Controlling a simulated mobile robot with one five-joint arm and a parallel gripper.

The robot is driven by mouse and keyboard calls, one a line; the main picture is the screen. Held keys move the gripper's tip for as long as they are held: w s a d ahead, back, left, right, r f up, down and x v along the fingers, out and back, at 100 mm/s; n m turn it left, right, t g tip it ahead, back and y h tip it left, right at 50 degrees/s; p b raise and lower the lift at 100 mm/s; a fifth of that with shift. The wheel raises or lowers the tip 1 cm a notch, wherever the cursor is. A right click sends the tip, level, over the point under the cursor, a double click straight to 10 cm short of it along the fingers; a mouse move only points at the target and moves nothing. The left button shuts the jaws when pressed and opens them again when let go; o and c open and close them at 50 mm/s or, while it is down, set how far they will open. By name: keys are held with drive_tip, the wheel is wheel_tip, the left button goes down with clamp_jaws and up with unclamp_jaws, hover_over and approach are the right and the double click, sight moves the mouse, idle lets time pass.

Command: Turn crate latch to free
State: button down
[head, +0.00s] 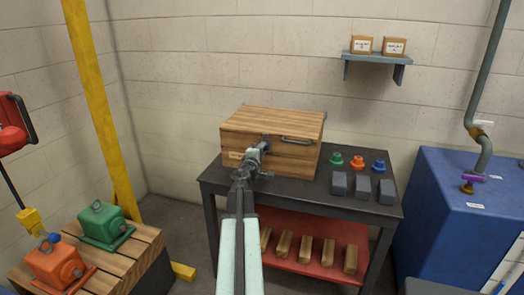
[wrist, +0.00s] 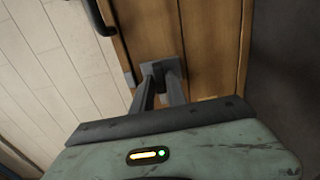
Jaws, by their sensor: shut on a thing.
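The wooden crate (head: 271,140) stands on the dark table with its lid down. In the head view my gripper (head: 262,150) is at the crate's front face, left of the dark bar handle (head: 297,141). In the wrist view the grey latch (wrist: 170,70) sits on the wooden face, and my gripper (wrist: 165,82) has both fingers closed on it. The fingers hide part of the latch, so I cannot tell its exact angle. In the head view my arm hides part of the crate's front.
The dark table (head: 310,192) also carries green, orange and blue knobs (head: 358,162) and several grey blocks (head: 363,187) at right. A red lower shelf (head: 283,262) holds wooden blocks. Green (head: 101,222) and orange (head: 55,265) motors sit on a pallet at left. A blue cabinet (head: 440,215) stands at right.

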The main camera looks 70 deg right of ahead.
drive_tip(key=c, duration=1.4)
unclamp_jaws()
drive_tip(key=a, duration=0.7)
drive_tip(key=shift+s+a, duration=0.2)
drive_tip(key=shift+a, duration=0.2)
